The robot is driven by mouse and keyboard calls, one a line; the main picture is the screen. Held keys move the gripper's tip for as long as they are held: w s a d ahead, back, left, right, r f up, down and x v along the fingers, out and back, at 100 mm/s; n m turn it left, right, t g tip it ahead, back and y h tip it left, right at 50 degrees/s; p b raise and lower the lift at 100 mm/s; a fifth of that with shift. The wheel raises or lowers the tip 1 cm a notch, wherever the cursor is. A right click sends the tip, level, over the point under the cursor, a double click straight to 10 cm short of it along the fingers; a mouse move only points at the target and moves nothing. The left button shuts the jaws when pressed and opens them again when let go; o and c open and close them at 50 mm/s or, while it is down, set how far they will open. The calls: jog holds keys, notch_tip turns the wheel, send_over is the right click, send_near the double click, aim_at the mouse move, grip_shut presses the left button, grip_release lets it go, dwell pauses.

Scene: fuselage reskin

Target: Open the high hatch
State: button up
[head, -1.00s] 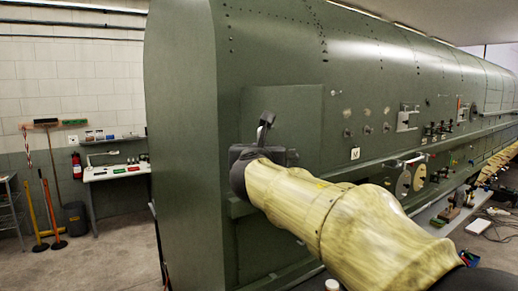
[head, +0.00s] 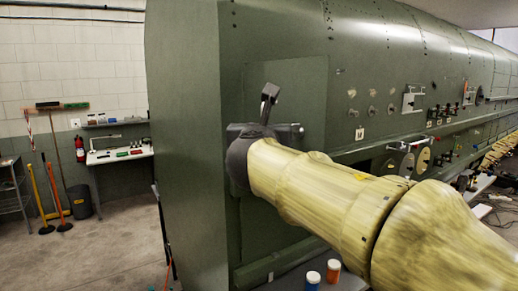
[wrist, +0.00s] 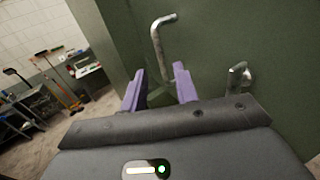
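The hatch (head: 297,85) is a flat green rectangular panel on the fuselage side, and it looks closed. In the wrist view a bent metal handle (wrist: 156,38) stands out from a green surface. My gripper (wrist: 158,88) has two purple fingers spread apart. The lower part of the handle appears in the gap between the fingertips; I cannot tell whether they touch it. In the head view my dark hand (head: 268,133) is in front of the panel's lower part.
A second metal fitting (wrist: 238,78) is right of the fingers. Bottles (head: 333,270) stand on a surface below my arm. A bench (head: 122,155), fire extinguisher (head: 80,148) and bin (head: 79,201) are at the left. The floor (head: 115,240) left of the fuselage is mostly clear.

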jog(key=s+a+b, duration=0.1)
jog(key=s+b, duration=0.1)
jog(key=s, duration=0.9)
jog(key=shift+s, duration=0.2)
jog(key=w+d+f+m+g, duration=0.1)
jog(key=d+f+m+g, duration=0.2)
jog(key=f, duration=0.6)
jog(key=w+d+f+m+g, duration=0.1)
jog(key=f+m+g, duration=0.1)
jog(key=f+m, duration=0.45)
jog(key=w+d+f+m+g, duration=0.1)
jog(key=d+f+m+g, duration=0.2)
jog(key=f, duration=0.7)
jog(key=s+d+f+m+g, duration=0.2)
jog(key=s+f+m, duration=0.2)
jog(key=f+m, duration=0.3)
jog(key=s+d+f+m+g+y, duration=0.1)
jog(key=s+d+f+m+g, duration=0.1)
jog(key=f+m, duration=0.6)
jog(key=s+d+f+m+g, duration=0.2)
jog(key=s+f+m+g, duration=0.1)
jog(key=s+f+m, duration=0.3)
notch_tip(320, 180, down, 3)
jog(key=shift+d+r+m+y, duration=0.15)
jog(key=shift+d+m+y, duration=0.15)
jog(key=shift+m, duration=0.45)
jog(key=shift+s, duration=0.1)
